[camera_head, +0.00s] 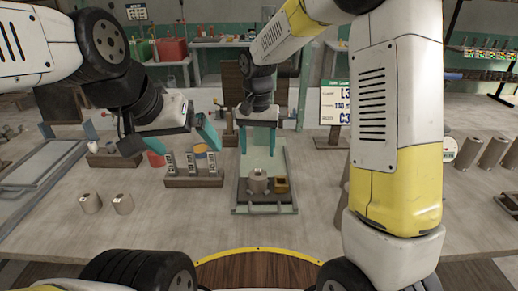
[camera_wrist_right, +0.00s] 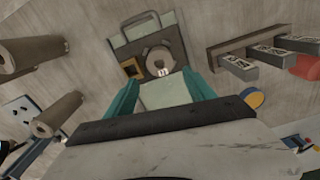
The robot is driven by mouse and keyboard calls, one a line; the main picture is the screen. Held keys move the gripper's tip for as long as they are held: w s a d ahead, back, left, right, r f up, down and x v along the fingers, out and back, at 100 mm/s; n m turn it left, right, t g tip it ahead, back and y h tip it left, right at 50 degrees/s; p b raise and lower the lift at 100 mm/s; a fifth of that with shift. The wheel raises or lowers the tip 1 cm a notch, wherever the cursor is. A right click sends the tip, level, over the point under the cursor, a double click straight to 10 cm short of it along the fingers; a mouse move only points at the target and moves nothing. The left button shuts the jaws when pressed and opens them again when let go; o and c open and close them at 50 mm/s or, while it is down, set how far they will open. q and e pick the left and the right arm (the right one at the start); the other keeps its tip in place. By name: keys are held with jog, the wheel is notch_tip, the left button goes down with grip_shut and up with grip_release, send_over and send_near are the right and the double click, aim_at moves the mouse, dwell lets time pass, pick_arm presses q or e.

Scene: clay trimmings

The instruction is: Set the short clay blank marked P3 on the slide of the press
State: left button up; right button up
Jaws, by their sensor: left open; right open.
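The press (camera_head: 264,209) is a green frame with a slide low at its front. A short clay blank (camera_head: 258,183) stands on the slide beside a small wooden block (camera_head: 281,184). In the right wrist view this blank (camera_wrist_right: 159,62) has a small dark mark on a white label, too small to read surely. Two other short blanks (camera_head: 90,203) with labels stand on the table at the left. My right gripper (camera_head: 258,147) is open and empty, above and behind the blank, apart from it. My left gripper (camera_head: 168,142) is open and empty, left of the press.
A dark rack (camera_head: 195,182) with several grey marked blocks stands left of the press. Tall clay cylinders (camera_head: 468,152) stand at the right. A sign (camera_head: 335,105) stands behind. A metal tray (camera_head: 38,178) lies at the far left. The front table is clear.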

jog(key=s+d+r+t+y, duration=0.1)
jog(key=s+d+r+t, duration=0.1)
jog(key=s+d+r, duration=0.7)
jog(key=s+d+r+n+t+y, duration=0.1)
jog(key=s+d+r+t, duration=0.3)
jog(key=s, duration=0.6)
jog(key=shift+s+d+r+n, duration=0.35)
jog(key=shift+d+n, duration=0.15)
jog(key=shift+d, duration=0.1)
